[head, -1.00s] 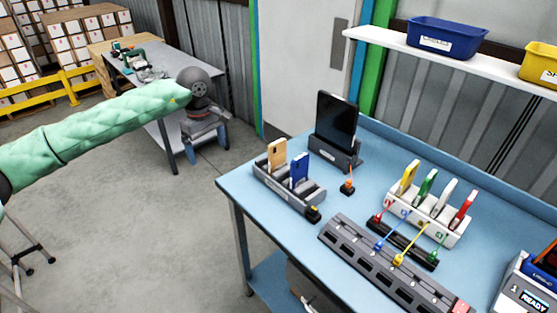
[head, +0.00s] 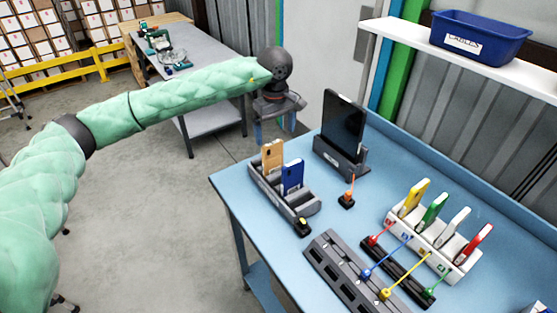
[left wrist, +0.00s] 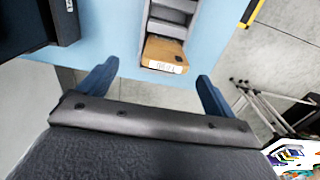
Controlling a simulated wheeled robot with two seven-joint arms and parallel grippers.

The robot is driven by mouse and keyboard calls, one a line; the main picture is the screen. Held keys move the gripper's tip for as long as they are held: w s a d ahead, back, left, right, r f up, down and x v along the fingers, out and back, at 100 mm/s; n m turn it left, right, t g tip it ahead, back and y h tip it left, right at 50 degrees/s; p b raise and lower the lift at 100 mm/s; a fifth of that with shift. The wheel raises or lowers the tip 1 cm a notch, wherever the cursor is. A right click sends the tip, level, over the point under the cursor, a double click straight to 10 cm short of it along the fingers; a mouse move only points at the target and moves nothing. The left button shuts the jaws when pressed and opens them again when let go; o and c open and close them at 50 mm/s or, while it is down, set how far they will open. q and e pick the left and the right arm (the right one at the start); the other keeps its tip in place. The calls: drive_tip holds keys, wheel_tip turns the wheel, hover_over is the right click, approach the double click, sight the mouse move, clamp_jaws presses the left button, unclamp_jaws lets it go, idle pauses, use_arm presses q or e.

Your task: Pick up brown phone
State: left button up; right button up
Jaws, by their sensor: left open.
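The brown phone (head: 272,155) stands upright in the rear slot of a grey holder (head: 310,200) on the blue table. A blue phone (head: 292,176) stands beside it in the same holder. My left gripper (head: 275,128) is open and empty, above and behind the brown phone near the table's far left edge. In the left wrist view the brown phone (left wrist: 165,53) shows end-on with a label, just beyond the gap between my blue fingers (left wrist: 158,72). The fingers do not touch it. My right gripper is not in view.
A dark tablet on a stand (head: 342,130) is close to the right of my left gripper. A white rack (head: 435,237) holds several coloured phones. A grey cable rail (head: 350,275) lies at the front. A shelf (head: 400,40) carries a blue bin (head: 480,36).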

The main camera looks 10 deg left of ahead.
sight(273, 143)
use_arm(q)
drive_tip(key=shift+s+f, duration=0.15)
drive_tip(key=shift+f, duration=0.7)
drive_tip(key=shift+a+f, duration=0.1)
drive_tip(key=shift+f, duration=0.2)
drive_tip(key=shift+s+a+f+p, duration=0.1)
drive_tip(key=shift+f+p, duration=0.3)
drive_tip(key=shift+f, duration=0.05)
wheel_tip(273, 143, down, 2)
drive_tip(key=shift+a+f, duration=0.1)
drive_tip(key=shift+f, duration=0.75)
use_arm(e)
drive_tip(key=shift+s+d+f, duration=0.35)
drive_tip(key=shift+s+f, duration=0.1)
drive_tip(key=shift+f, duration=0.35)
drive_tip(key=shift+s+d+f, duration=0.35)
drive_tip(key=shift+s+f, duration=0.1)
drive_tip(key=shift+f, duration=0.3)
use_arm(q)
drive_tip(key=c, duration=1)
drive_tip(key=shift+c, duration=0.4)
